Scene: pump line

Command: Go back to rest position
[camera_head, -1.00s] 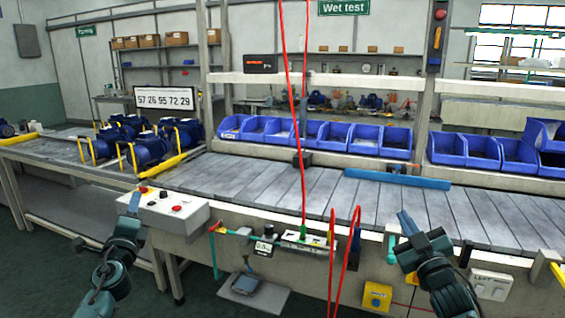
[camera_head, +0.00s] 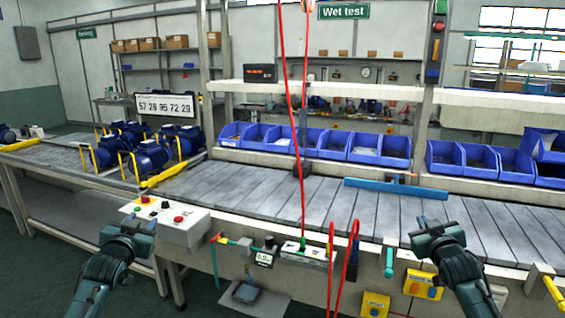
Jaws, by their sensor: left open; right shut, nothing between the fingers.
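My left gripper (camera_head: 138,226) is in front of the control box at the left, over its lower left corner in the picture. It is open, with nothing seen in it. My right gripper (camera_head: 431,226) is in front of the conveyor's front edge at the right. It is shut and empty. Both forearms come up from the bottom of the picture, and the two grippers are at about the same height. I cannot tell whether either gripper touches anything.
The control box (camera_head: 172,222) with buttons is close to my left gripper. Red hoses (camera_head: 347,262) hang at the middle front. The roller conveyor (camera_head: 270,198) is largely clear, with a blue bar (camera_head: 395,190) on it. Blue pumps (camera_head: 152,157) stand at left, blue bins (camera_head: 330,140) behind.

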